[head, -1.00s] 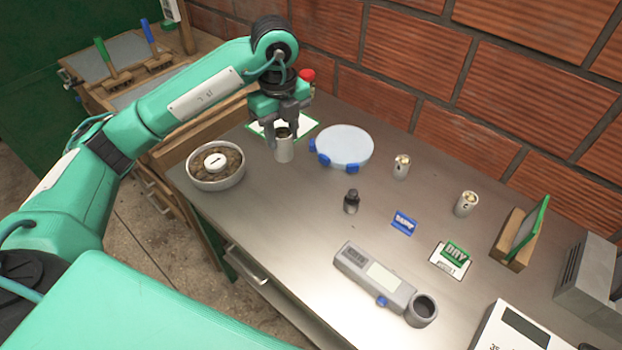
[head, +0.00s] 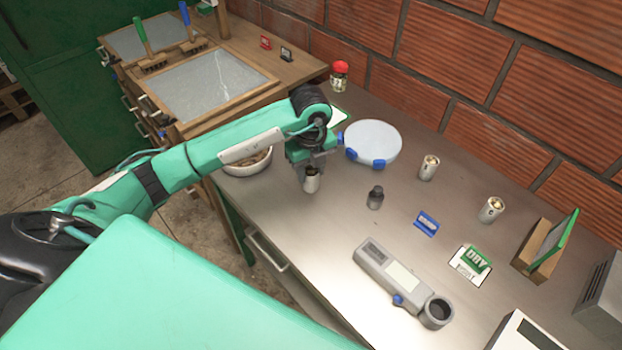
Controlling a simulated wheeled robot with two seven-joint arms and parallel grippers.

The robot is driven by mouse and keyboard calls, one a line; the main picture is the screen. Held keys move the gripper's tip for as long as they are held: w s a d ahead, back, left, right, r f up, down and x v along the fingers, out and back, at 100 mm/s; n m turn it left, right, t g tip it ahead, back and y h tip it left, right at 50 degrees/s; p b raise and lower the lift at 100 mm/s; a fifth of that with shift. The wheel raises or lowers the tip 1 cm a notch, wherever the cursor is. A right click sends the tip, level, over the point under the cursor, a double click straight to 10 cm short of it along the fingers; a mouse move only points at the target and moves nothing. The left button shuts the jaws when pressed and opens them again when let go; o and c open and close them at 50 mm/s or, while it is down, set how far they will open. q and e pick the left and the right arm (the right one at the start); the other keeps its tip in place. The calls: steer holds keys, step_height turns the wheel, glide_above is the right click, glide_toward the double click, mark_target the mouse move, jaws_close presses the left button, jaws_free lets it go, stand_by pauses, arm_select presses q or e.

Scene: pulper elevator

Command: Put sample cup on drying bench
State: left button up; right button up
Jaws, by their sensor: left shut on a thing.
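My left gripper (head: 312,170) is shut on a small pale metal cup (head: 312,183) with a dark mouth. It holds the cup upright over the steel bench, in front of the white bowl (head: 248,168); I cannot tell whether the cup touches the bench. The drying bench is likely the wooden bench (head: 258,62) at the back left, with pale framed trays (head: 207,85) on top. Two similar cups stand on the steel bench, one in the middle (head: 428,168) and one further right (head: 491,210). My right gripper is not in view.
A red-lidded jar (head: 339,76) stands near the brick wall.

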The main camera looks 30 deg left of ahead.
mark_target(311, 182)
arm_select(q)
steer(key=shift+f, duration=0.55)
step_height(311, 182, down, 4)
steer(key=shift+r+p, duration=0.1)
steer(key=shift+p, duration=0.35)
steer(key=o, duration=1)
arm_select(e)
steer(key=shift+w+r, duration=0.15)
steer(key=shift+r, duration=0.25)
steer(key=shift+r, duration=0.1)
arm_select(q)
step_height(311, 182, up, 11)
steer(key=b, duration=0.3)
steer(key=shift+r, duration=0.55)
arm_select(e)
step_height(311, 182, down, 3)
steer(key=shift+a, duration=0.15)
